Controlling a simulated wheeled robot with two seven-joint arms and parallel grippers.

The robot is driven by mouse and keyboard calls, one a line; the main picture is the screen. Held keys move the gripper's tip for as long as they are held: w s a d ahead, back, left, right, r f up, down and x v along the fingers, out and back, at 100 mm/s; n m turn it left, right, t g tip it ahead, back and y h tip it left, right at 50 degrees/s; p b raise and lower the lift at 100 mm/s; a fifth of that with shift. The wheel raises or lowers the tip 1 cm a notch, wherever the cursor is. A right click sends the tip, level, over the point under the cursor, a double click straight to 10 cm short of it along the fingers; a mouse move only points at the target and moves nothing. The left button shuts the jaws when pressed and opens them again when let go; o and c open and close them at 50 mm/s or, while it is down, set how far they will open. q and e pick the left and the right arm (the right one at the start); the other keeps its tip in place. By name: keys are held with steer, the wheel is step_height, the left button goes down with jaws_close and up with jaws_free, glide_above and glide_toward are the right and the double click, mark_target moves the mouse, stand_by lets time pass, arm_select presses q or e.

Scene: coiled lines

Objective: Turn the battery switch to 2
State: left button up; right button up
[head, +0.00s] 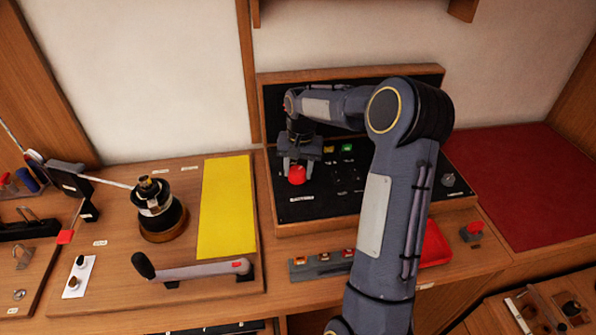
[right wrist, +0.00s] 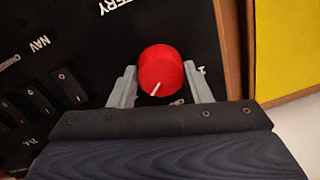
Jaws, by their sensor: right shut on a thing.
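The battery switch is a round red knob (head: 297,175) on the black panel (head: 290,212), above a white "BATTERY" label. In the right wrist view the knob (right wrist: 161,72) has a white pointer line near its lower edge, aimed down and slightly left in the picture. A "1" mark shows beside it; other position marks are hidden or too small to read. My right gripper (head: 298,170) reaches down over the knob. In the right wrist view its two grey fingers (right wrist: 161,88) stand on either side of the knob, shut on it. My left gripper is not in view.
Rows of small switches (right wrist: 40,98) sit beside the knob on the panel. A yellow mat (head: 227,207), a winch (head: 160,210) and a lever handle (head: 195,270) lie to the left. A red mat (head: 520,185) and a red button (head: 473,230) are to the right.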

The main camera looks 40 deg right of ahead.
mark_target(300, 171)
steer(key=shift+m, duration=1)
steer(key=o, duration=1)
step_height(300, 171, up, 7)
steer(key=shift+s+d+f+b, duration=0.15)
steer(key=shift+f+b, duration=0.05)
steer(key=shift+b, duration=0.2)
steer(key=shift+r, duration=0.65)
steer(key=shift+s, duration=0.1)
